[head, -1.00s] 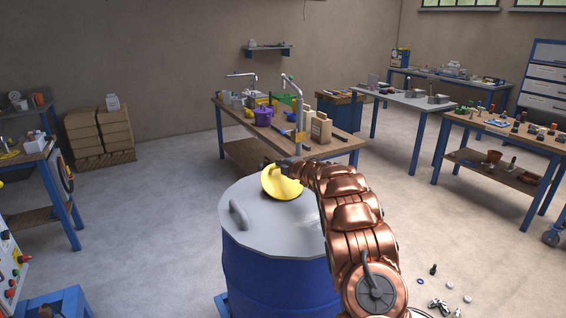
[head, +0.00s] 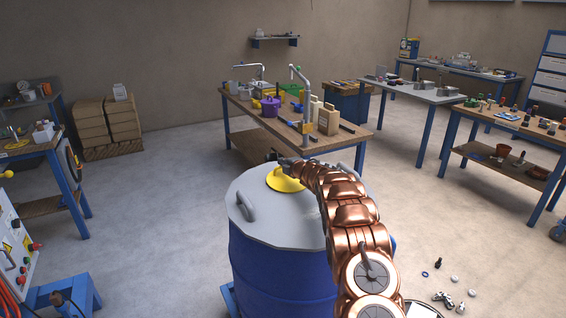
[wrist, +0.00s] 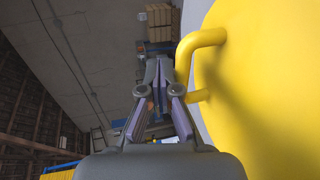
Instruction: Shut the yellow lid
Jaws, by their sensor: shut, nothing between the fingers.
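The yellow lid (head: 288,184) is at the far part of the grey top (head: 262,216) of a blue drum (head: 275,270). It looks nearly flat there; I cannot tell whether it lies fully down. In the wrist view the yellow lid (wrist: 265,90) fills the right side, with its yellow bar handle (wrist: 205,38) nearest the fingers. My gripper (wrist: 158,75) is shut and empty, close beside the handle, not around it. In the head view my gripper (head: 275,157) is at the far edge of the lid, small and partly hidden by the lid's handle and my arm.
A grey handle (head: 244,206) stands on the left of the drum top. A wooden workbench (head: 255,118) with taps and bottles stands behind the drum. A control panel (head: 18,250) and a blue stool (head: 65,295) are at left. Small parts lie on the floor at right.

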